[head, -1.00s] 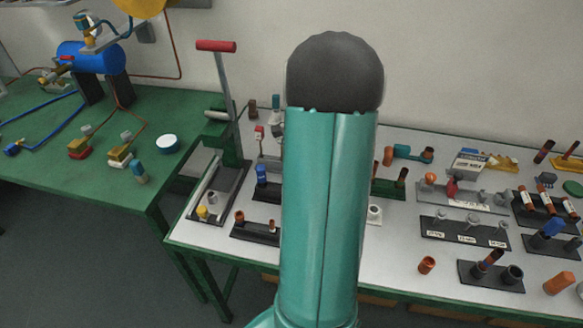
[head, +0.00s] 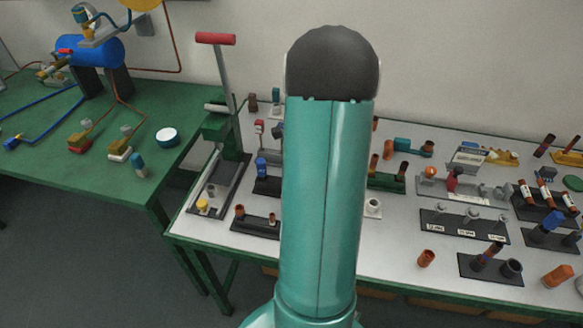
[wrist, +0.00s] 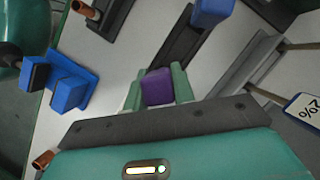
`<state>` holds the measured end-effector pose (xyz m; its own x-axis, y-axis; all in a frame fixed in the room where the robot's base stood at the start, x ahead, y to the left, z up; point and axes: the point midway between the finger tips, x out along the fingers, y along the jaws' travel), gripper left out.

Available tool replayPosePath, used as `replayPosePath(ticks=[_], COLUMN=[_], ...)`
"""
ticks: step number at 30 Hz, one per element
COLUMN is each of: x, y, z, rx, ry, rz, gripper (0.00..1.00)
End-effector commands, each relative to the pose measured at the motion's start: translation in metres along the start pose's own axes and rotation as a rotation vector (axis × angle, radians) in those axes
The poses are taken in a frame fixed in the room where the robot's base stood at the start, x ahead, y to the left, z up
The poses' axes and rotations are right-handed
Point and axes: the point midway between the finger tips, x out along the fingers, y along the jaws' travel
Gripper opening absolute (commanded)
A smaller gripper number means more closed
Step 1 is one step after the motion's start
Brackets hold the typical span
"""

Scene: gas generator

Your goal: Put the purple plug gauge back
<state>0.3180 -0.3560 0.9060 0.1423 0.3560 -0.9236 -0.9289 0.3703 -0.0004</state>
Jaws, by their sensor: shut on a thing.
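My gripper (wrist: 156,90) shows in the wrist view with its two pale green fingers closed on the purple plug gauge (wrist: 157,87). The gauge appears as a purple block between the fingertips; its lower part is hidden. The gripper and gauge are above the pale bench top, near a dark holder (wrist: 178,58) with a blue block at its end. In the head view my own arm covers the middle of the bench, so the gripper and gauge are hidden there. I cannot tell which holder belongs to the gauge.
A blue fitting (wrist: 72,82) lies left of the gripper, and a grey rail (wrist: 240,68) lies to its right. In the head view a red-handled lever press (head: 216,125) stands on the bench's left, with several dark racks (head: 463,225) to the right.

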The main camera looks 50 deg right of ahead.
Motion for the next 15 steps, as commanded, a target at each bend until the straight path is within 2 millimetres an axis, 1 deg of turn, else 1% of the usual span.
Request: replayPosePath(ticks=[13,14,15], x=[0.0112,0.0113,0.0111], y=[0.0005,0.0004,0.0004], z=[-0.0044,-0.0045,-0.0044], rx=[0.001,0.001,0.0], ry=[-0.001,0.0,0.0], rz=[0.002,0.001,0.001], gripper=[0.09,0.27,0.35])
